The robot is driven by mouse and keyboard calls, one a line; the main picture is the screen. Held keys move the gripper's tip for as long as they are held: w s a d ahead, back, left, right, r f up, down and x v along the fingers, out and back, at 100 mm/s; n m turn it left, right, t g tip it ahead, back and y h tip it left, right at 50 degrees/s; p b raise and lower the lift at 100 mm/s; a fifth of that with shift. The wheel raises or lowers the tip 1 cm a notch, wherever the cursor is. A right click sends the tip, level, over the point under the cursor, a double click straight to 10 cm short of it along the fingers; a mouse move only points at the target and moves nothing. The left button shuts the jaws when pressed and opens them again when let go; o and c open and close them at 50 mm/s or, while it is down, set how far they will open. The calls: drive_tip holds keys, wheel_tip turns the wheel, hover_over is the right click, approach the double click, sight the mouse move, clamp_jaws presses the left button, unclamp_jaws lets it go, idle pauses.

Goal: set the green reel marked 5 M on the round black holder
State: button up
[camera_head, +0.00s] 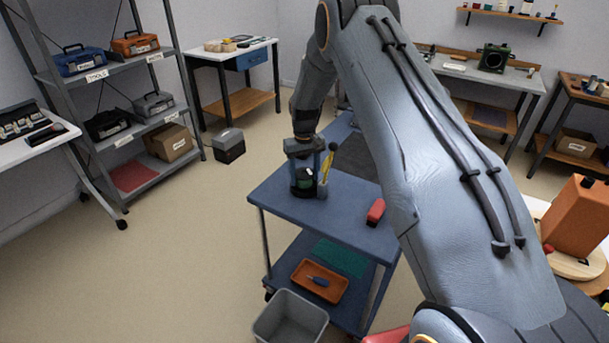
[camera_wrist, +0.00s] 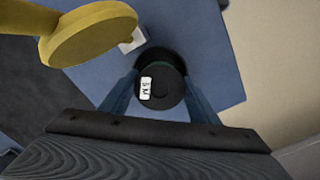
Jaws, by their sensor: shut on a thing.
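The reel (camera_wrist: 168,88) shows a black face with a white label reading 5 M in the wrist view, with a little green at its edge. In the head view the green reel (camera_head: 304,184) is small and partly covered by the fingers. My gripper (camera_head: 308,174) points down over the blue cart, with its blue fingers shut on the reel's two sides. The round black holder (camera_wrist: 158,54) shows just past the reel's rim in the wrist view, mostly hidden by it. I cannot tell whether the reel touches the holder.
A yellow round-headed thing (camera_wrist: 92,34) stands close beside the gripper, near a small white piece (camera_wrist: 133,40). A red object (camera_head: 376,212) lies on the cart top (camera_head: 345,228). An orange tray (camera_head: 320,281) is on the lower shelf; a grey bin (camera_head: 290,318) stands in front.

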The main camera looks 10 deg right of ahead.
sight(304, 173)
drive_tip(key=shift+f+b, duration=0.3)
drive_tip(key=shift+f, duration=0.25)
drive_tip(key=o, duration=0.8)
drive_tip(key=shift+r+p, duration=1.7)
drive_tip(key=shift+r, duration=3.75)
